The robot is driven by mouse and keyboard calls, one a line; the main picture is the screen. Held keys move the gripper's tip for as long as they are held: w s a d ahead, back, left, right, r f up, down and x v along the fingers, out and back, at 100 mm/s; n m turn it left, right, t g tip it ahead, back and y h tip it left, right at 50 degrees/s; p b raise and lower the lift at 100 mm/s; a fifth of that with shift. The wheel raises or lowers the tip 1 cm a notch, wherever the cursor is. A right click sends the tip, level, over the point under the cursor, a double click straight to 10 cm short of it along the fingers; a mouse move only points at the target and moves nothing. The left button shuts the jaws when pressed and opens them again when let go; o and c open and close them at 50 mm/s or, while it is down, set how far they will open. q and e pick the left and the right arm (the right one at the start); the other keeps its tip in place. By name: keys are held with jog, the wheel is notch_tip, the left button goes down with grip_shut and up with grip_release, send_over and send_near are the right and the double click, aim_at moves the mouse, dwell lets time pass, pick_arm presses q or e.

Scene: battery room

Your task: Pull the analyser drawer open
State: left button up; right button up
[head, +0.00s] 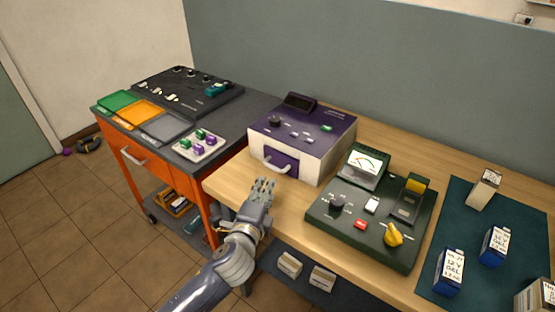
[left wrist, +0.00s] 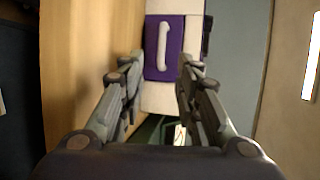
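The analyser (head: 302,137) is a white box with a purple top, standing on the wooden bench. Its purple drawer front (head: 281,160) with a white handle (head: 276,166) faces my left arm and looks shut. My left gripper (head: 265,184) is in front of and a little below the drawer, apart from the handle. In the left wrist view the gripper's fingers (left wrist: 156,75) are spread and empty, with the drawer front (left wrist: 176,48) and its handle (left wrist: 163,44) ahead between them. My right gripper is not in view.
A dark green tester (head: 372,220) stands right of the analyser. Several batteries stand on a dark mat (head: 459,213) at the right. An orange cart (head: 148,156) with trays stands at the left. The bench (head: 231,186) is bare before the analyser.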

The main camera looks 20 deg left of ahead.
aim_at(274, 169)
pick_arm(q)
jog(key=shift+w+f, duration=0.1)
jog(key=shift+w, duration=0.6)
jog(key=x, duration=0.4)
jog(key=shift+w, duration=0.3)
jog(key=x, duration=0.3)
jog(key=shift+w+p, duration=0.2)
jog(key=shift+p, duration=0.1)
jog(key=shift+w, duration=0.25)
jog(key=shift+w+f, duration=0.15)
jog(key=shift+w, duration=0.2)
grip_shut()
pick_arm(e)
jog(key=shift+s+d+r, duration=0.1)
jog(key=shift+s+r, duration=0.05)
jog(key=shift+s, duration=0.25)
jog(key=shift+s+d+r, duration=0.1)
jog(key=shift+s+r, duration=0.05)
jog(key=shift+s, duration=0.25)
